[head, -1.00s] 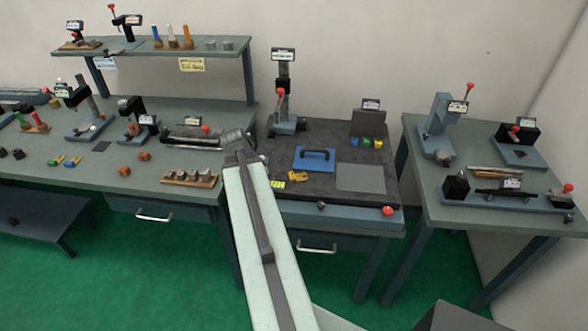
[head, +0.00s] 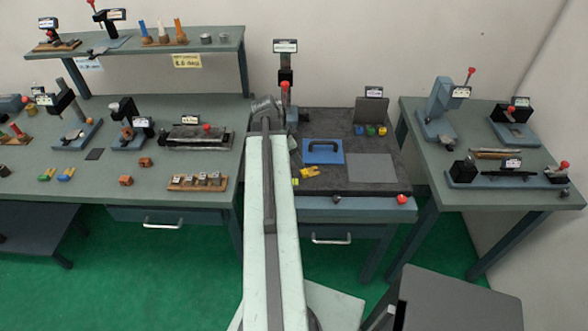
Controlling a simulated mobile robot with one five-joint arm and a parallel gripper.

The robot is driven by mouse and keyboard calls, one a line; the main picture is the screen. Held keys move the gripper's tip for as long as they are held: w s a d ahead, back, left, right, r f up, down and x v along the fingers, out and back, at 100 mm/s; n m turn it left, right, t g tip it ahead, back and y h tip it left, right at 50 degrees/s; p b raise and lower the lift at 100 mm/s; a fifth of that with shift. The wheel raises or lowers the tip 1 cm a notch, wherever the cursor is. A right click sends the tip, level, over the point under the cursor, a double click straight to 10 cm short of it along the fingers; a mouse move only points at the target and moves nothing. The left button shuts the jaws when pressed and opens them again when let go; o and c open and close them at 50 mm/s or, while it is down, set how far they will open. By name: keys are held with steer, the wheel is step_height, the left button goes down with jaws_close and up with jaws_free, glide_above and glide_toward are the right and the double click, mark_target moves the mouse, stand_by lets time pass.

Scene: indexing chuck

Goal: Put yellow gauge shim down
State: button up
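My arm reaches forward over the left edge of the dark plate (head: 330,187). My gripper (head: 267,108) is at its far end, seen from behind. Its fingertips and anything between them are hidden, so I cannot tell whether it is open or holds something. A small yellow piece (head: 310,172) lies on the dark plate just right of the arm. A yellow-green piece (head: 295,183) lies beside it, partly covered by the arm. I cannot tell whether either is the yellow gauge shim.
A blue tray with a handle (head: 323,151) and a grey flat pad (head: 370,168) lie on the plate. A black stand (head: 286,75) rises behind my gripper. A wooden block holder (head: 197,182) stands on the left bench. The right table (head: 425,175) holds several fixtures.

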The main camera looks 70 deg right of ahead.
mark_target(302, 171)
steer(key=b+x, duration=0.2)
steer(key=shift+w+d+f+b, duration=0.1)
steer(key=shift+f+b, duration=0.25)
steer(key=shift+f, duration=0.1)
steer(key=b+x, duration=0.4)
steer(key=x, duration=0.1)
steer(key=shift+w+f+b, duration=0.1)
steer(key=shift+w+b, duration=0.15)
steer(key=shift+b, duration=0.15)
steer(key=shift+s, duration=0.1)
jaws_close()
